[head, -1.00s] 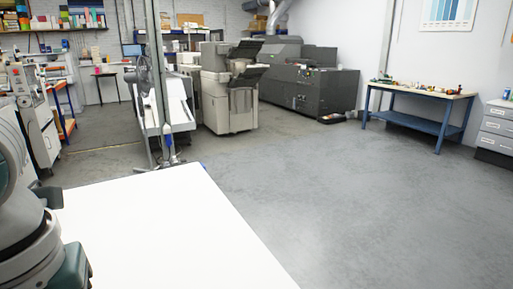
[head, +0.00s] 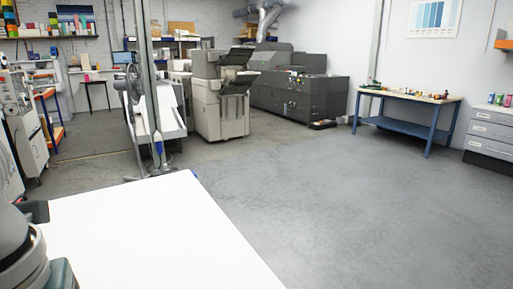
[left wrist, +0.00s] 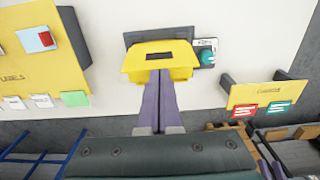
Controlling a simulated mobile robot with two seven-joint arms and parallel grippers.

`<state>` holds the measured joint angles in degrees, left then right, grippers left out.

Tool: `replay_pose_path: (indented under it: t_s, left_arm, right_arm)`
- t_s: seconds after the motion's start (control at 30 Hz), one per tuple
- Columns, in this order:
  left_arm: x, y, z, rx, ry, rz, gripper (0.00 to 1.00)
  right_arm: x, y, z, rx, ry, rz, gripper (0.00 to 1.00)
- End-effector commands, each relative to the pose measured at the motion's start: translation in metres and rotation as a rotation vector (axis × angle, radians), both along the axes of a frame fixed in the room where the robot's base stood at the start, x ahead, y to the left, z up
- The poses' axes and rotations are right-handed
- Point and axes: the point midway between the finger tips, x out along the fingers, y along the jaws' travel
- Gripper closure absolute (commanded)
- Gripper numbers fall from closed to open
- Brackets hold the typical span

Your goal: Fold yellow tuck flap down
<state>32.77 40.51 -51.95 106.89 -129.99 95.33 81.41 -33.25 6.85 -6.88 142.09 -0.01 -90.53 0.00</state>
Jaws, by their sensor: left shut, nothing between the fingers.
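In the left wrist view, a yellow flap (left wrist: 145,64) with a dark slot across its middle sticks out at the front of a dark grey box (left wrist: 183,35) on the white table. The flap looks bent, with lower tabs at its sides; its exact angle is hard to tell. My left gripper (left wrist: 161,76) is shut and empty. Its long purple fingers point at the flap's lower middle, with the tips at or just under its edge; I cannot tell if they touch. In the head view only part of my left arm shows, at the lower left.
The white table top (head: 150,235) looks bare in the head view. In the left wrist view, a yellow panel with cards (left wrist: 35,60) stands left, a smaller yellow panel (left wrist: 258,95) right, and a teal object (left wrist: 207,57) beside the flap. Open grey floor (head: 330,210) lies right.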

Motion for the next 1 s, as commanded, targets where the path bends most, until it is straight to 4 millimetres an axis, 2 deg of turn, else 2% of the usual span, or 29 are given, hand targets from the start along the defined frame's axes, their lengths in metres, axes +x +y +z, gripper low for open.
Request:
replay_pose_path:
  t_s: [0.67,1.0]
  left_arm:
    - [0.001,0.001,0.025,0.000,0.000,0.000,1.00]
    - [0.001,0.000,0.062,0.000,0.000,0.000,1.00]
  right_arm:
    - [0.000,0.000,0.021,0.000,0.000,0.001,0.52]
    - [0.000,0.000,0.054,-0.001,0.000,0.001,0.52]
